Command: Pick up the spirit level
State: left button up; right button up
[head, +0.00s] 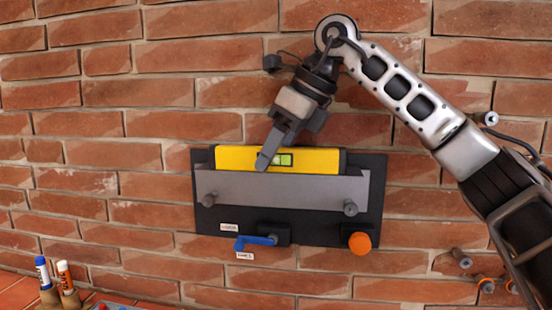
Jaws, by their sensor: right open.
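The spirit level (318,160) is yellow with dark ends and a green vial near its middle. It lies level in a grey holder (285,188) on a dark panel fixed to a brick wall, and the holder's front plate hides its lower part. My right gripper (265,162) reaches down from above, its fingers in front of the level's upper part, left of the vial. It is open; I cannot tell whether it touches the level or whether a finger is behind it. My left gripper is not in view.
Below the holder, the panel (379,172) carries a blue lever handle (256,242) and an orange knob (359,243). Two markers, blue-capped (43,272) and orange-capped (64,275), stand at the lower left. The wall left of the panel is clear.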

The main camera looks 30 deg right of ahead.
grip_shut()
